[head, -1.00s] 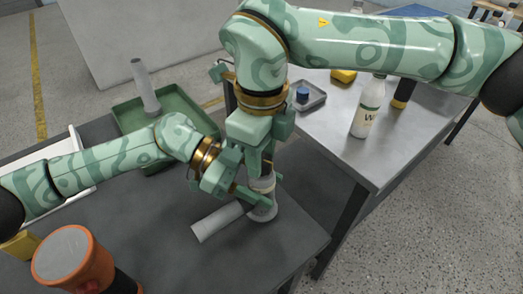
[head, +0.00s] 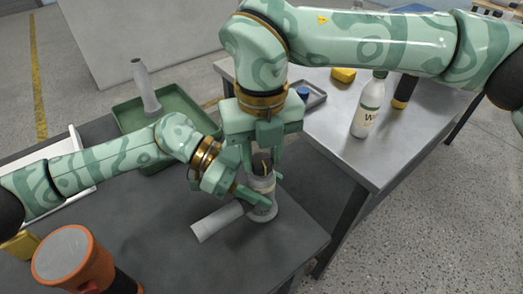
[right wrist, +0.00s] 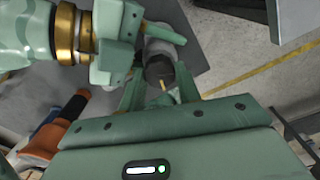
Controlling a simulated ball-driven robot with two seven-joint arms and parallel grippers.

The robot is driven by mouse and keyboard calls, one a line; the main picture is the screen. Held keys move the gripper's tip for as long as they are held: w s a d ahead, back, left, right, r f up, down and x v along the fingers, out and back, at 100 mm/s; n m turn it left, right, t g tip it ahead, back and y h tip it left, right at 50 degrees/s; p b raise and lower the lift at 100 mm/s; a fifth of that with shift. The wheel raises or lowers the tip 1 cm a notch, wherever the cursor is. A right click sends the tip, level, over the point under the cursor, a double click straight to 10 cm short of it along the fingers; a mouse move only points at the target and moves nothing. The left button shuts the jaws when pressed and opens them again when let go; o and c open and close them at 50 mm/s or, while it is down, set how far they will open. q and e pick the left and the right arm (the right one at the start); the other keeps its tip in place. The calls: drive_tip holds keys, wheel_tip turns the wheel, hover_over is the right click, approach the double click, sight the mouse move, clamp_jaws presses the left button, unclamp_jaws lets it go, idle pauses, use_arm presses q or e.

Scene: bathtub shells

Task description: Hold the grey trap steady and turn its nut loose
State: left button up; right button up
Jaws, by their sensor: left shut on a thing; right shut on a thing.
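The grey trap (head: 264,212) stands upright near the front right edge of the dark table, its side pipe (head: 217,221) pointing left. My left gripper (head: 254,197) is shut on the trap's body from the left, low down. My right gripper (head: 262,160) points down from above and is shut on the nut at the trap's top. The nut is mostly hidden between the fingers. A small yellowish mark shows there. In the right wrist view, the trap (right wrist: 160,45) lies between the right fingers, with my left gripper (right wrist: 138,38) beside it.
A green tray (head: 180,107) holding a grey tube (head: 145,88) is at the back left. An orange and black cylinder (head: 72,258) stands at the front left. A steel table (head: 345,160) on the right holds a white bottle (head: 368,108), a small tray and other items.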

drive_tip(key=shift+w+m, duration=0.1)
drive_tip(key=shift+m, duration=0.2)
drive_tip(key=o, duration=1)
drive_tip(key=shift+a, duration=0.1)
drive_tip(key=shift+s, duration=0.2)
